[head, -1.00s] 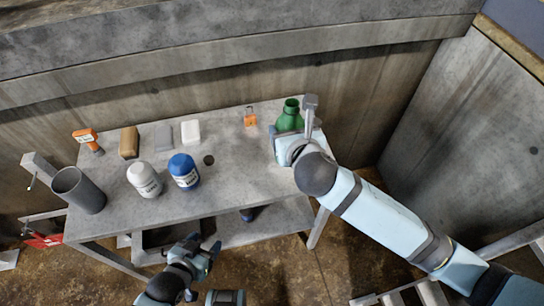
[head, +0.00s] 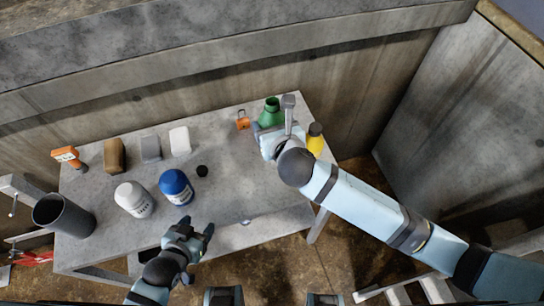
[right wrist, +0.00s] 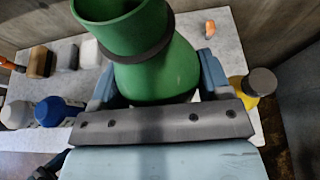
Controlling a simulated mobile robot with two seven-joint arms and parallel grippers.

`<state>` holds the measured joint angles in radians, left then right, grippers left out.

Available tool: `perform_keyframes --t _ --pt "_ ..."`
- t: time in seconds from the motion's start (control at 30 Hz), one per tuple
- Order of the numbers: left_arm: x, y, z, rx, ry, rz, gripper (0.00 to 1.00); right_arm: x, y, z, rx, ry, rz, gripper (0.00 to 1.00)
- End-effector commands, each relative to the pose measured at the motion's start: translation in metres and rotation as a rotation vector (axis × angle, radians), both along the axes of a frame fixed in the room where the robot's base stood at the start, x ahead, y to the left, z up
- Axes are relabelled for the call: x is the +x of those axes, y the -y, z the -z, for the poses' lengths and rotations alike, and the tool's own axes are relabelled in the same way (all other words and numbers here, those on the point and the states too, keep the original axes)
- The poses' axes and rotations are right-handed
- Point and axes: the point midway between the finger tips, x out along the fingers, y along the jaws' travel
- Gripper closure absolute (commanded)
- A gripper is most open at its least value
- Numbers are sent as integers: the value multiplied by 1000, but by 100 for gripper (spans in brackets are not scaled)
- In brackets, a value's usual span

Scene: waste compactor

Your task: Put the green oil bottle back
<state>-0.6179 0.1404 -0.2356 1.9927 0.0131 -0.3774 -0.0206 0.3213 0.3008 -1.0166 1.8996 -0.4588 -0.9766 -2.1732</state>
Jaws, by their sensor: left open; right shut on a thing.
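The green oil bottle (head: 270,112) is at the back right of the grey table, upright or nearly so, beside an orange padlock-like item (head: 243,121). My right gripper (head: 268,130) is shut on it. In the right wrist view the green bottle (right wrist: 172,72) stands between the two fingers, with a dark ring around its neck and its wide top toward the camera. Its base is hidden, so I cannot tell whether it touches the table. My left gripper (head: 196,230) is open and empty at the table's front edge.
A yellow bottle with a dark cap (head: 315,139) stands close to the right of my right gripper. A blue-topped bottle (head: 176,187), a white bottle (head: 133,199), several blocks and a grey cylinder (head: 64,214) fill the left. The table's centre right is clear.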

Motion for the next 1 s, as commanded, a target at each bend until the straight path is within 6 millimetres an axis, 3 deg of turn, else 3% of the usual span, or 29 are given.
perform_keyframes --t 0.1,0.3,0.63,0.83,1.0 --pt "-1 1 4 -1 -3 0 39 0 0 33 -2 -3 2 70" --pt "1 0 7 0 -1 0 39 0 0 77 1 -1 2 70" --pt "2 0 7 -1 5 -1 39 0 0 105 1 1 0 70" --pt "3 0 10 -1 8 -2 39 1 -1 134 0 1 0 70" --pt "3 0 10 -1 7 -2 39 1 0 138 3 2 1 70"
